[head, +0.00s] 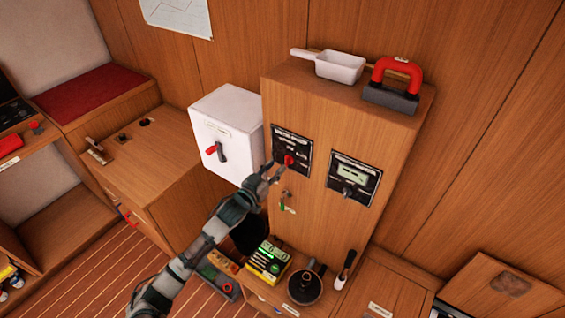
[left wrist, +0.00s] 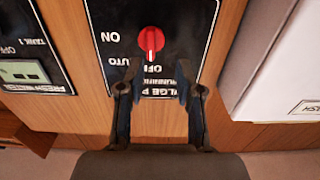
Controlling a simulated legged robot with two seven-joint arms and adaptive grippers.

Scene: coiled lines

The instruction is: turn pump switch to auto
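The pump switch is a red knob (head: 289,160) on a black panel (head: 304,146) on the wooden cabinet front. In the left wrist view, which shows the panel upside down, the red knob (left wrist: 151,42) has a white pointer mark directed at OFF. ON and AUTO are printed to the left of it there. My left gripper (head: 268,172) is just in front of the panel, beside the knob in the head view. In the wrist view its fingers (left wrist: 157,80) are spread apart and empty, with the knob beyond their tips. My right gripper is not in view.
A white box with a red-handled switch (head: 227,132) is left of the cabinet. A second black panel with a display (head: 354,180) is to the right. Keys (head: 286,203) hang below the knob.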

